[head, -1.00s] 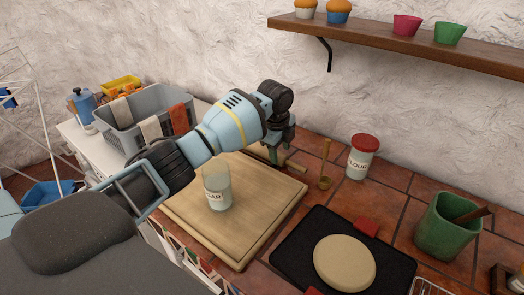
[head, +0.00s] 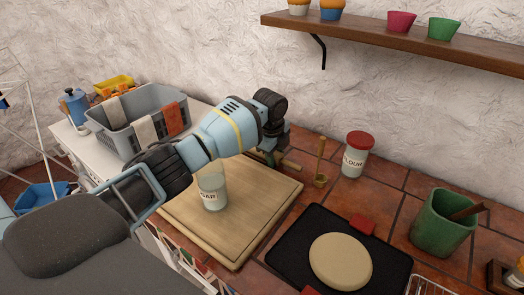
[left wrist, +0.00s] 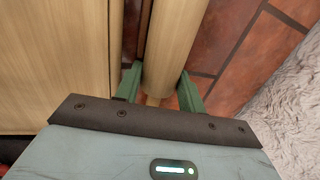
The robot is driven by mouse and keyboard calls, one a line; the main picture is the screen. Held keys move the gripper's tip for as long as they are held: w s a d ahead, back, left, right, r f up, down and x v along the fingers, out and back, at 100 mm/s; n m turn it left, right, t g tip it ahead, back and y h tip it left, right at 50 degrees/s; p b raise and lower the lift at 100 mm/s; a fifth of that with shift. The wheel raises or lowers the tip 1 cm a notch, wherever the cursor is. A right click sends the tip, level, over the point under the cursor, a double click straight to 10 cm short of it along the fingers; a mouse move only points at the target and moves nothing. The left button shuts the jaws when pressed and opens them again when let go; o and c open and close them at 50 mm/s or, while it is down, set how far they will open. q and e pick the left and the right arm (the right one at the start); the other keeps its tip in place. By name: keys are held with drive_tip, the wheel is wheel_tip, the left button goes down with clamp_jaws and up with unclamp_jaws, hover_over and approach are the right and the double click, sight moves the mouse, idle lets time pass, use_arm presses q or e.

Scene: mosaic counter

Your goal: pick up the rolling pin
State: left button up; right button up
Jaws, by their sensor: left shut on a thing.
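The rolling pin (left wrist: 171,45) is pale wood and runs lengthwise between the two green fingers of my left gripper (left wrist: 160,90) in the left wrist view. The gripper is shut on it. In the head view the pin's right end (head: 291,166) shows just past my left gripper (head: 270,158), at the back edge of the cutting board (head: 240,235). The rest of the pin is hidden behind the gripper and arm. I cannot tell whether the pin touches the counter. My right gripper is not in view.
A wooden spoon or dipper (head: 321,165) and a flour jar (head: 357,158) stand right of the gripper. A black mat (head: 285,250) with dough (head: 341,260) lies in front. A shelf (head: 400,42) hangs above.

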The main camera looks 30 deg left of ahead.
use_arm(q)
drive_tip(key=shift+r, duration=0.15)
wheel_tip(320, 180, up, 18)
idle(0.4)
